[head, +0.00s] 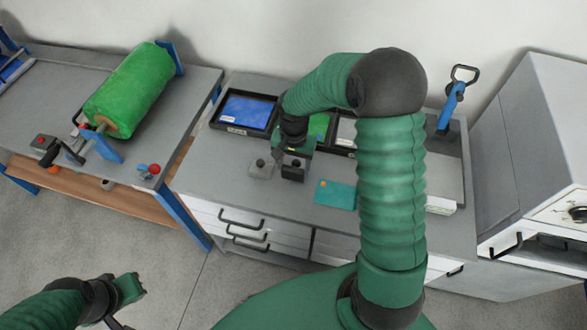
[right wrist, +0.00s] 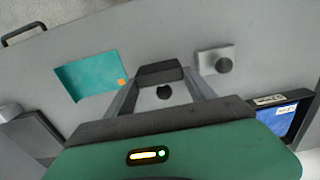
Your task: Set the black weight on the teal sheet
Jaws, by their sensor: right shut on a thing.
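The black weight (head: 293,173) is between the fingers of my right gripper (head: 291,163), which is shut on it. In the right wrist view the weight (right wrist: 160,73) shows between the fingertips, over the grey worktop; I cannot tell whether it touches the top. The teal sheet (head: 338,197) lies flat on the worktop, right of the weight in the head view, with an orange mark in one corner. It also shows in the right wrist view (right wrist: 88,77), apart from the weight. My left gripper (head: 128,288) is low at the left; its jaws are unclear.
A grey weight with a dark knob (head: 261,168) stands just left of the black one. A black tray with a blue sheet (head: 246,111) lies behind. A green roll (head: 133,90) is on the left bench. Bare worktop surrounds the teal sheet's front and left.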

